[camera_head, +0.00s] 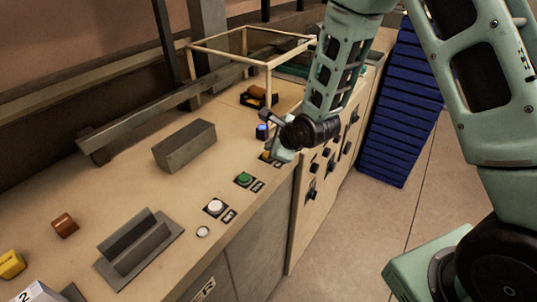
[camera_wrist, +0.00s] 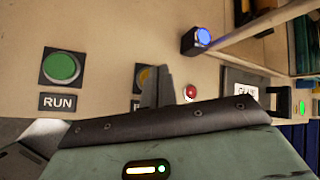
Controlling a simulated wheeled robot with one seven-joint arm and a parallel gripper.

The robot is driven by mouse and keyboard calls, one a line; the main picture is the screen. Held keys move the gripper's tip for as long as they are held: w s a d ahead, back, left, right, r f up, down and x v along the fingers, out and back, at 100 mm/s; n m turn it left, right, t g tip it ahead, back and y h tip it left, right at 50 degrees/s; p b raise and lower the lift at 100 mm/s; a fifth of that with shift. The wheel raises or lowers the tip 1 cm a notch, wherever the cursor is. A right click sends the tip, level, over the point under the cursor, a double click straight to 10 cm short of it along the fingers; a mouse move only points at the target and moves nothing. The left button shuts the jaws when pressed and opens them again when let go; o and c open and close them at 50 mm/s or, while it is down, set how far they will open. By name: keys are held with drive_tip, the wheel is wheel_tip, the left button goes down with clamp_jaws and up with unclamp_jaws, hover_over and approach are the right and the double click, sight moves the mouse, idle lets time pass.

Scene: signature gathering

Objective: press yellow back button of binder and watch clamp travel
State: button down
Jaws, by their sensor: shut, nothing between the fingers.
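The yellow button (camera_wrist: 146,77) sits on a dark square plate in the wrist view, partly hidden behind my gripper (camera_wrist: 160,84). The plate's label is mostly covered. In the head view, only a bit of yellow (camera_head: 265,155) shows beside my gripper (camera_head: 272,150), at the bench's front edge. My gripper is shut and empty, its fingers over or just beside the yellow button; I cannot tell whether they touch it. A long grey block (camera_head: 185,146) lies on the bench; I cannot tell whether it is the clamp.
A red button (camera_wrist: 190,92) is close to my fingers. A slotted grey piece (camera_head: 140,250) and a frame (camera_head: 228,55) stand on the bench.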

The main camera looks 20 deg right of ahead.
drive_tip(key=shift+f+b, duration=0.3)
drive_tip(key=shift+f, duration=0.05)
